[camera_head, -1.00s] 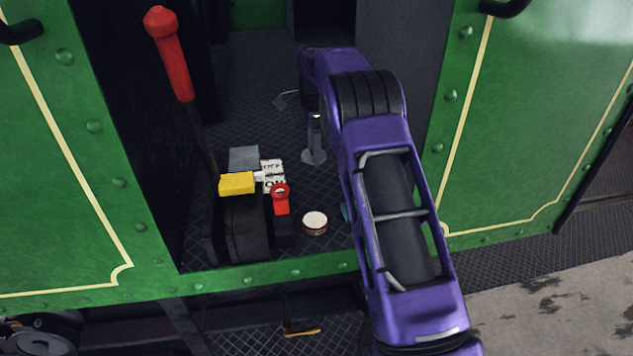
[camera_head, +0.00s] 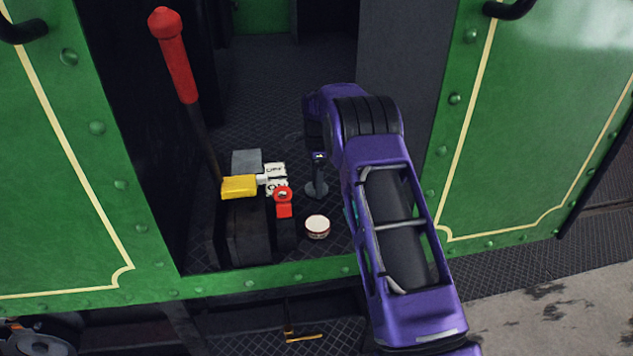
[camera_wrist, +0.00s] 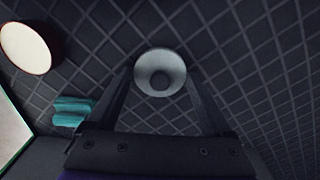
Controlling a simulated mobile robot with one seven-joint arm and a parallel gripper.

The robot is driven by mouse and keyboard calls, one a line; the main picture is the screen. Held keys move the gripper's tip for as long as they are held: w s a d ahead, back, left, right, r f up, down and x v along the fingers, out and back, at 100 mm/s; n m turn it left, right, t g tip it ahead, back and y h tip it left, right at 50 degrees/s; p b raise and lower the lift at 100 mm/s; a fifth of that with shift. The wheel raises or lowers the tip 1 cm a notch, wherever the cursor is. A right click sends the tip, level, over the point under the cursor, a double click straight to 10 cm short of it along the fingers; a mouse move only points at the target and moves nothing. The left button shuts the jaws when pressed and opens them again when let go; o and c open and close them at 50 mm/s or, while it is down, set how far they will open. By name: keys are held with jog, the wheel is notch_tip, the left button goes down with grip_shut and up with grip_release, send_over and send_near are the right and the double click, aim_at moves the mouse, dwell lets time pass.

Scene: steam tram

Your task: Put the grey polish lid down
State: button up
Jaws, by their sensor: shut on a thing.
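My gripper (camera_head: 318,162) points down over the dark chequered cab floor, shut on the grey polish lid (camera_head: 316,190). The lid is a small grey disc with a stem-like middle, held low. In the wrist view the lid (camera_wrist: 160,66) sits between my two fingertips (camera_wrist: 160,84), showing a pale ring with a darker centre. I cannot tell whether it touches the floor. A small round tin (camera_head: 317,227) with a cream top stands on the floor just in front of the lid. The tin also shows at the upper left of the wrist view (camera_wrist: 25,48).
A teal object (camera_wrist: 72,112) lies near my gripper. Floor behind is clear.

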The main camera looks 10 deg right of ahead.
jog(key=shift+f, duration=0.1)
jog(key=shift+f, duration=0.15)
jog(key=o, duration=1.1)
jog(key=shift+c, duration=0.2)
notch_tip(320, 180, up, 12)
jog(key=p, duration=0.1)
jog(key=shift+r, duration=0.25)
